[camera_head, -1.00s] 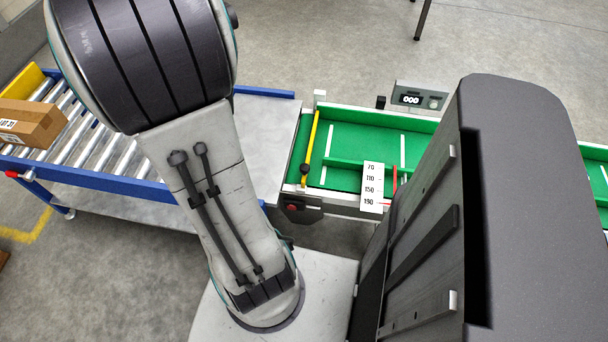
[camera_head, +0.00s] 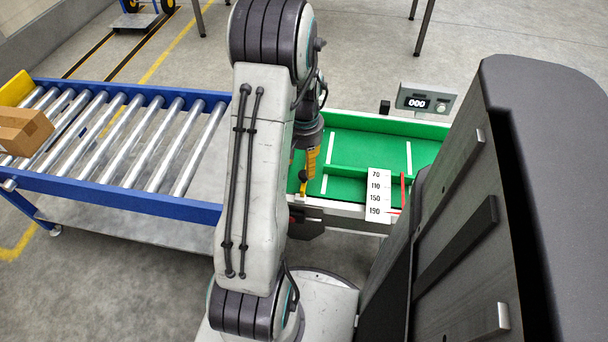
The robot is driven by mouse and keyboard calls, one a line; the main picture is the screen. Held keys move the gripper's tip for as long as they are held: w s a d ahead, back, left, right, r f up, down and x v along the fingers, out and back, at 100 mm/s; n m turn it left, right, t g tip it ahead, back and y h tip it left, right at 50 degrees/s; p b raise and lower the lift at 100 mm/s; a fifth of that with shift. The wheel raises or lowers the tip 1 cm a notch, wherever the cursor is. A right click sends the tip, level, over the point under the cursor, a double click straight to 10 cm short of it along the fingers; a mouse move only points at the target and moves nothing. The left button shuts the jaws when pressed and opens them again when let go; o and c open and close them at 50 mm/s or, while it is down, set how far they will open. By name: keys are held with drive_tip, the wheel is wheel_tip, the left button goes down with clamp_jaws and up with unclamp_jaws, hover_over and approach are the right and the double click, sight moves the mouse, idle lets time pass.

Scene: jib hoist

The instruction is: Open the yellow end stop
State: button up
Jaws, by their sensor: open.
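A blue-framed roller table (camera_head: 130,195) stands left of the belt, with a cardboard box (camera_head: 24,130) and a yellow end plate (camera_head: 17,88). A white number card (camera_head: 378,195) and a display box (camera_head: 426,102) stand at the belt. A red pointer (camera_head: 403,190) is beside the card.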

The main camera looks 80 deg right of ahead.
sight(304, 173)
drive_tip(key=shift+f+b, duration=0.6)
drive_tip(key=shift+f, duration=2)
drive_tip(key=shift+c, duration=0.2)
clamp_jaws()
